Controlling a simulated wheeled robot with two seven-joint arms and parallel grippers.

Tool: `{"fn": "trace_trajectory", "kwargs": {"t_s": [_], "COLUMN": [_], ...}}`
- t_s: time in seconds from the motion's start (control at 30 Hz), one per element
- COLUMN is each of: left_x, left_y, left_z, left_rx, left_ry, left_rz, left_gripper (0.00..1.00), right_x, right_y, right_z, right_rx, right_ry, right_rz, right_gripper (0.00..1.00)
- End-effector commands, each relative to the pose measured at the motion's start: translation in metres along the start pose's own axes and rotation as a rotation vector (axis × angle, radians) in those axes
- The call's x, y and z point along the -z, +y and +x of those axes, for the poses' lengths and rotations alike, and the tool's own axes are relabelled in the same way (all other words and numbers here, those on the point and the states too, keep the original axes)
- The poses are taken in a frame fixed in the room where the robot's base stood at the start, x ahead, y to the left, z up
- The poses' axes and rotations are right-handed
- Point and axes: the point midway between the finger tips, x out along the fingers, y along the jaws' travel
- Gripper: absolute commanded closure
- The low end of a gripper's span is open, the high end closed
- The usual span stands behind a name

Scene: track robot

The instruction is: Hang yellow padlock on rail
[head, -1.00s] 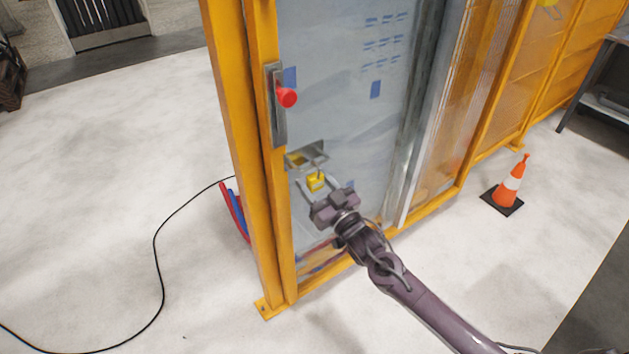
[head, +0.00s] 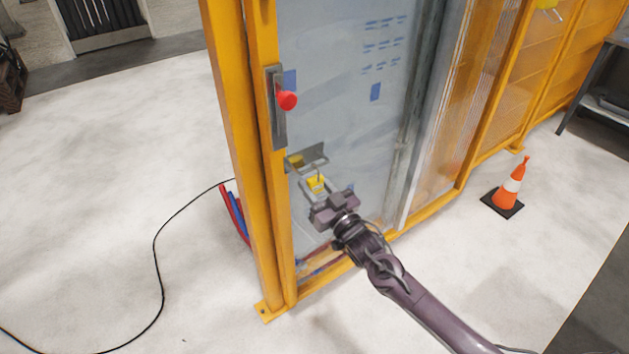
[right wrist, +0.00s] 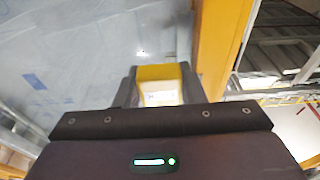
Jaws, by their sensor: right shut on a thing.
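The yellow padlock (head: 316,183) is between the fingers of my right gripper (head: 317,187), which is shut on it. In the head view it is in front of the grey panel, just below a small grey metal bracket (head: 313,154), which looks like the rail. The shackle points up toward the bracket; I cannot tell whether they touch. In the right wrist view the padlock body (right wrist: 158,75) sits between the two dark fingers, its upper part yellow and its lower part pale. The shackle is not clear there. My left gripper is not in view.
A yellow frame post (head: 262,200) stands left of the bracket. A red knob (head: 287,100) on a grey handle plate sits above. Another small yellow item (head: 295,161) shows at the bracket. An orange cone (head: 510,190) stands at right, and a black cable (head: 157,245) lies at left.

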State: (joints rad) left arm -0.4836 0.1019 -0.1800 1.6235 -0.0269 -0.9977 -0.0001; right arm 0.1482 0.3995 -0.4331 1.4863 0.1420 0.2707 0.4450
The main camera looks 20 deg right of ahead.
Motion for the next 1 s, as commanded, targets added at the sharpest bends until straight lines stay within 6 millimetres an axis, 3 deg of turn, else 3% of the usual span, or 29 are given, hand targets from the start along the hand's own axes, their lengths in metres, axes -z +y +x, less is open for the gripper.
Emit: {"fn": "trace_trajectory", "kwargs": {"t_s": [0.6,1.0], "left_x": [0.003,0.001], "left_y": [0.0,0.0], "left_z": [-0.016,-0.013], "left_rx": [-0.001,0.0], "left_ry": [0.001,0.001], "left_rz": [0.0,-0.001], "left_gripper": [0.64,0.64], "right_x": [0.017,0.016], "right_y": [0.0,0.0], "right_z": [0.003,0.003], "right_rx": [0.0,0.0], "right_ry": [0.001,0.001], "right_rz": [0.0,0.0], "right_gripper": [0.88,0.88]}}
